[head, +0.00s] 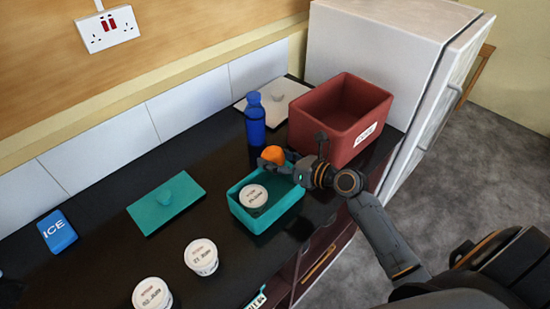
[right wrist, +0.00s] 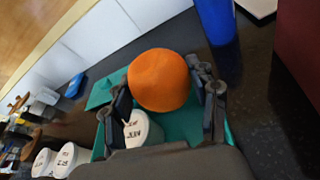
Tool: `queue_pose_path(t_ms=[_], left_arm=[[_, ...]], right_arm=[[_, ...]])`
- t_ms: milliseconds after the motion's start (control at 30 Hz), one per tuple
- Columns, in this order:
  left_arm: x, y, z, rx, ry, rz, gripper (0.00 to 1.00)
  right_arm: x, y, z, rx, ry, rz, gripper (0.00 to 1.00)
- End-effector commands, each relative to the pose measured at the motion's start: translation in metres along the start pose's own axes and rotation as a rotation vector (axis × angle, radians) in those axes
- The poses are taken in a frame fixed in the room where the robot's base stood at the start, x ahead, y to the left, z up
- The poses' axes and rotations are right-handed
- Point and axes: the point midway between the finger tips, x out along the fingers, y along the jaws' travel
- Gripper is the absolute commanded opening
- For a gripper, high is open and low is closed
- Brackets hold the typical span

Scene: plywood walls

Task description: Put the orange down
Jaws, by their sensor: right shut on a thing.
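The orange (head: 273,155) is held by my right gripper (head: 290,165), above the far side of the open teal box. In the right wrist view the orange (right wrist: 159,80) sits between the two fingers of the right gripper (right wrist: 165,95), which is shut on it. The teal box (head: 262,232) holds a white lidded tub (head: 253,197) inside. In the right wrist view the tub (right wrist: 143,130) shows below the orange, and part of the teal box (right wrist: 185,132) shows around it. My left gripper is not in view.
A red bin (head: 310,135) and a blue bottle (head: 255,120) stand behind the teal box. A teal lid (head: 148,212), a blue ice pack (head: 58,232) and two white tubs (head: 201,257) are on the dark counter.

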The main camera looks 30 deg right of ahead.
Motion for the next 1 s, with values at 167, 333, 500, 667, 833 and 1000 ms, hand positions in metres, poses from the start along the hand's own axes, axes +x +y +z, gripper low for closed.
queue_pose_path(t_ms=[167, 333, 500, 667, 833, 1000], left_arm=[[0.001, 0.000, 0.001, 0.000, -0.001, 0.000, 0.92], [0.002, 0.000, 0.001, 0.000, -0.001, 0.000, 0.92], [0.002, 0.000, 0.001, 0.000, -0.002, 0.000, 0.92], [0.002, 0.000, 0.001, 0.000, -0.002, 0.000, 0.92], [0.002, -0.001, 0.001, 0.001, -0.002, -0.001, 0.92], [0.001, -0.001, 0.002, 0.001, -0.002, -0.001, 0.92]], right_arm=[[0.001, -0.001, -0.004, 0.000, -0.001, -0.001, 0.23], [0.002, -0.002, -0.008, 0.000, -0.001, 0.000, 0.23], [0.003, -0.003, -0.010, 0.000, -0.002, -0.001, 0.23], [0.003, -0.003, -0.011, 0.000, 0.000, 0.000, 0.81], [0.003, -0.003, -0.011, 0.000, 0.000, 0.000, 0.81], [0.002, -0.002, -0.009, -0.001, -0.001, 0.000, 0.81]])
